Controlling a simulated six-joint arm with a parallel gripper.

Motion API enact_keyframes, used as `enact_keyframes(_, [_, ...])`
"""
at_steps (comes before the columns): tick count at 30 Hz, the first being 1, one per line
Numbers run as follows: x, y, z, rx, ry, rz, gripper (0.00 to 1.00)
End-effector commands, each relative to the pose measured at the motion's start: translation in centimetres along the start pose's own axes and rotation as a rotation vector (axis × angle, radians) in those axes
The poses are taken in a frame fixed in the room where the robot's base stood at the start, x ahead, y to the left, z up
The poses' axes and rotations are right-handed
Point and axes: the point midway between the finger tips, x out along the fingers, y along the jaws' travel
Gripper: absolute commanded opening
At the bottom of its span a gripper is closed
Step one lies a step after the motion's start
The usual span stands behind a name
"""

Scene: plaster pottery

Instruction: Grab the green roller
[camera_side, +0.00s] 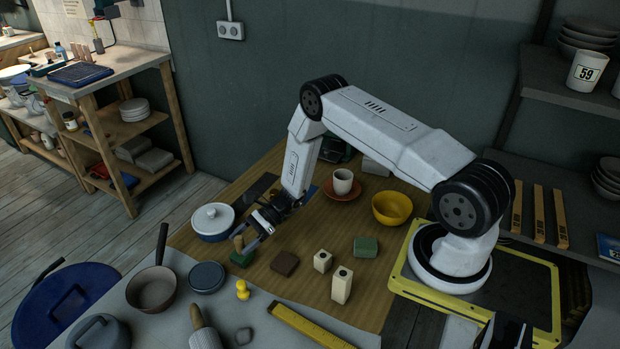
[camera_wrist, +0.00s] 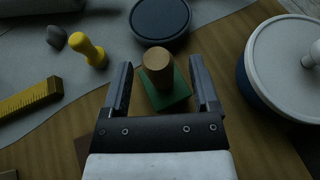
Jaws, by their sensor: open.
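The green roller shows as a green block-like base with a round tan wooden handle on top. In the side view its green base (camera_side: 241,259) rests on the wooden table near the left edge of the boards. In the wrist view the green roller (camera_wrist: 177,98) lies between my fingers, its handle pointing up toward the camera. My gripper (camera_side: 246,240) is open and empty, and it also shows in the wrist view (camera_wrist: 161,66) with one finger on each side of the handle. Gaps show on both sides. Contact cannot be told in the side view.
A lidded white-and-blue pot (camera_side: 212,221) stands close behind left. A dark round lid (camera_side: 206,277), a yellow pawn-shaped tool (camera_side: 242,290) and a saucepan (camera_side: 152,288) lie in front. A brown block (camera_side: 285,263) and cream bottles (camera_side: 341,286) stand to the right.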

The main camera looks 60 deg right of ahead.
Motion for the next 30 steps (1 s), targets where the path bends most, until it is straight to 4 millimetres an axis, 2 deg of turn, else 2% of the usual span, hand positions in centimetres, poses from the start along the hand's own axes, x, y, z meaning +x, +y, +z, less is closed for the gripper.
enact_keyframes(5, [1.23,0.08,-0.03,0.001,0.0,0.0,0.78])
enact_keyframes(20, [1.27,0.05,-0.01,0.0,0.0,0.0,0.78])
enact_keyframes(23, [1.27,0.05,-0.01,0.0,0.0,0.0,0.49])
enact_keyframes(27, [1.26,0.05,-0.01,0.0,0.0,0.0,0.05])
enact_keyframes(28, [1.26,0.05,-0.01,0.0,0.0,0.0,0.0])
enact_keyframes(30, [1.26,0.05,-0.01,0.0,0.0,0.0,0.0])
